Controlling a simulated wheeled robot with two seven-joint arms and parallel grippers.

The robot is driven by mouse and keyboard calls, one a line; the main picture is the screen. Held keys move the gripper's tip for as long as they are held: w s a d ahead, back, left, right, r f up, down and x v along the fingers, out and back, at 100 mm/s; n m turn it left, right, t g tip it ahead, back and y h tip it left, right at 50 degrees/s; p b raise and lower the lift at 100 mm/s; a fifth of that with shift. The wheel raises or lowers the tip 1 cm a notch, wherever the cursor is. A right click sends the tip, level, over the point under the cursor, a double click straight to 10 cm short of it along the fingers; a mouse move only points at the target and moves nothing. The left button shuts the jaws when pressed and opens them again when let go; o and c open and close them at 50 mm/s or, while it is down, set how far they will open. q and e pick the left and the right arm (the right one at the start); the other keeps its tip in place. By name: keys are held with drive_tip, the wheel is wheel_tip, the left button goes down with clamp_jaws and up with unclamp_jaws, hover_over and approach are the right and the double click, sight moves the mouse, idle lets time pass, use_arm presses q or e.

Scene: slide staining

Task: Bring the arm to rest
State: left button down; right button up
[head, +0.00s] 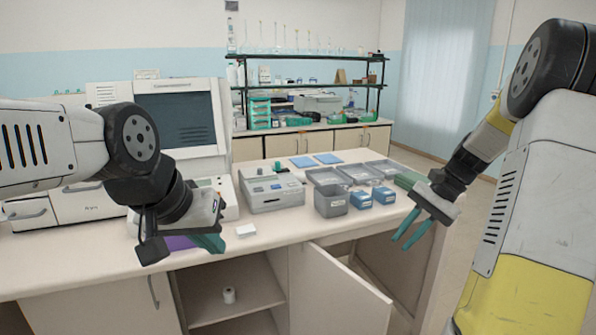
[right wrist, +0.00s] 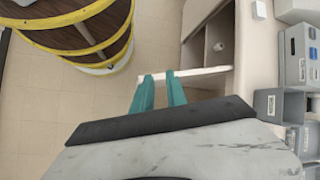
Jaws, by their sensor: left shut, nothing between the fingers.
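My left gripper (head: 212,244) hangs over the near left part of the bench, its teal fingers together and empty. A purple item (head: 180,242) shows partly behind it. My right gripper (head: 408,240) is at the right, in front of the bench edge, pointing down to the left. Its two teal fingers are apart with nothing between them. They also show in the right wrist view (right wrist: 160,92), with floor and the cabinet door's edge beyond.
The bench (head: 265,235) holds a grey device (head: 270,194), a grey bin (head: 331,201), blue boxes (head: 384,195), trays (head: 326,176) and a small white block (head: 245,231). An open cabinet door (head: 335,295) juts out below. A large analyser with a dark screen (head: 182,120) stands at the left.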

drive_tip(key=s+a+r+n+t+h, duration=0.2)
drive_tip(key=s+a+r+n, duration=0.3)
drive_tip(key=s, duration=0.3)
drive_tip(key=s+a+r+n+t+h, duration=0.2)
drive_tip(key=s+a+r+n+t, duration=0.2)
drive_tip(key=s, duration=0.4)
drive_tip(key=shift+a+r+n+t, duration=0.4)
drive_tip(key=shift+a+r, duration=0.1)
drive_tip(key=shift+a, duration=0.7)
